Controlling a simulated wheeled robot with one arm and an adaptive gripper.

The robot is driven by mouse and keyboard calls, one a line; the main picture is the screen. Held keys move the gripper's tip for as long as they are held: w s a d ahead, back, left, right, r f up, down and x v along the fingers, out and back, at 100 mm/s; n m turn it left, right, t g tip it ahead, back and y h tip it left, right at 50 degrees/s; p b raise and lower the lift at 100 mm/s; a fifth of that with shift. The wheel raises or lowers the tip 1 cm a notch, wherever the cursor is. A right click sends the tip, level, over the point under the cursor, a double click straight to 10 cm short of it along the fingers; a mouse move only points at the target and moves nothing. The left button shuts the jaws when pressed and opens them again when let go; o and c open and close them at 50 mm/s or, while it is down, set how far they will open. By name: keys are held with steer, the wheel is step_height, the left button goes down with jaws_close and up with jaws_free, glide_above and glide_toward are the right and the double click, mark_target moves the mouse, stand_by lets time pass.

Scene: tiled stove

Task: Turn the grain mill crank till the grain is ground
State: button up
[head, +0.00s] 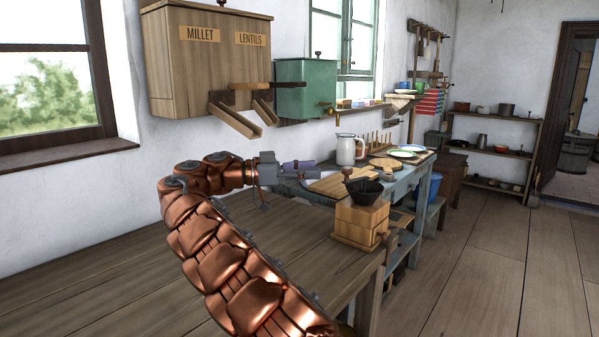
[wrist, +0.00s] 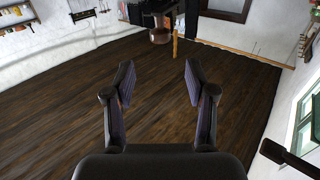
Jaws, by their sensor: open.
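The grain mill (head: 360,222) is a light wooden box with a black hopper (head: 367,191) on top. It stands upright near the right edge of the wooden table in the head view. A dark knob (head: 347,171) rises at the hopper's left, apparently on the crank; the crank arm is hard to make out. My gripper (head: 312,171) is left of the mill, at about the knob's height, with its fingers pointing right. In the wrist view my gripper (wrist: 158,82) is open, with nothing between its fingers. The grain inside the hopper cannot be seen.
A millet and lentils bin (head: 207,60) with sloping chutes and a green box (head: 305,88) hang on the wall. The wooden table (head: 110,270) is bare at left.

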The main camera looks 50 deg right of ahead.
steer(key=shift+v, duration=1)
steer(key=shift+f, duration=0.1)
